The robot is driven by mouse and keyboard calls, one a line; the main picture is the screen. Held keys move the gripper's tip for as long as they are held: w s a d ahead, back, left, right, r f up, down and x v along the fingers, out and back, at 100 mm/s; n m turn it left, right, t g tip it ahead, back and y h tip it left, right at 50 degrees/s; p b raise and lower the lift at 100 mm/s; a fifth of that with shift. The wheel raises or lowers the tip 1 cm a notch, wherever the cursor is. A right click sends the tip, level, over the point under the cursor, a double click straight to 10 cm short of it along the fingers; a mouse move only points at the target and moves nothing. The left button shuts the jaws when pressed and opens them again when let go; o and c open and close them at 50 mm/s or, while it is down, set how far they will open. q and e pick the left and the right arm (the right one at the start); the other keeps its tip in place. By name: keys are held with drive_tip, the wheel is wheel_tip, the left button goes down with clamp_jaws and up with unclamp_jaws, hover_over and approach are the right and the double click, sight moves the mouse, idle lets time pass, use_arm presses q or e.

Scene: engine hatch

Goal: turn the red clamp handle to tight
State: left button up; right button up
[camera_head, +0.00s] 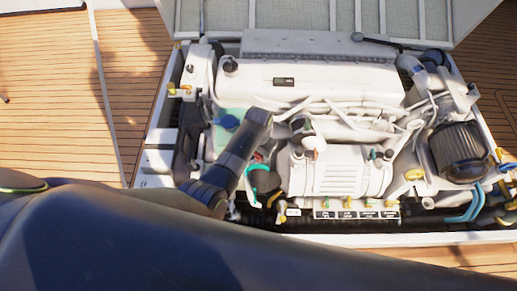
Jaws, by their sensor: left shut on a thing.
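A small red piece, which looks like the red clamp handle (258,157), shows beside a teal hose (262,181) left of the white ribbed engine part. Most of the handle is hidden, and its angle cannot be read. My left arm reaches over the engine from the lower left, and its dark wrist covers this spot. My left gripper (256,160) is at the handle, mostly hidden behind the wrist, and shut on it. The clamp itself is too small and covered to make out. My right gripper is not in view.
The white engine (320,78) fills the open hatch, with pipes and hoses close around the wrist. A black ribbed filter (460,151) stands at the right. Several small valves sit above labels at the hatch's front edge. Wooden deck (50,90) lies clear at the left.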

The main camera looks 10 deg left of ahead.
use_arm(q)
drive_tip(key=m+p, duration=0.2)
drive_tip(key=m, duration=0.1)
drive_tip(key=shift+r, duration=0.2)
drive_tip(key=m+p, duration=0.1)
drive_tip(key=m, duration=0.1)
drive_tip(key=shift+m+p, duration=0.3)
drive_tip(key=shift+p, duration=0.1)
drive_tip(key=m+p, duration=0.1)
drive_tip(key=m, duration=0.1)
drive_tip(key=shift+f+m, duration=0.1)
drive_tip(key=shift+m, duration=0.2)
drive_tip(key=shift+m+p, duration=0.4)
drive_tip(key=shift+m, duration=1)
drive_tip(key=shift+f, duration=0.1)
drive_tip(key=o, duration=1)
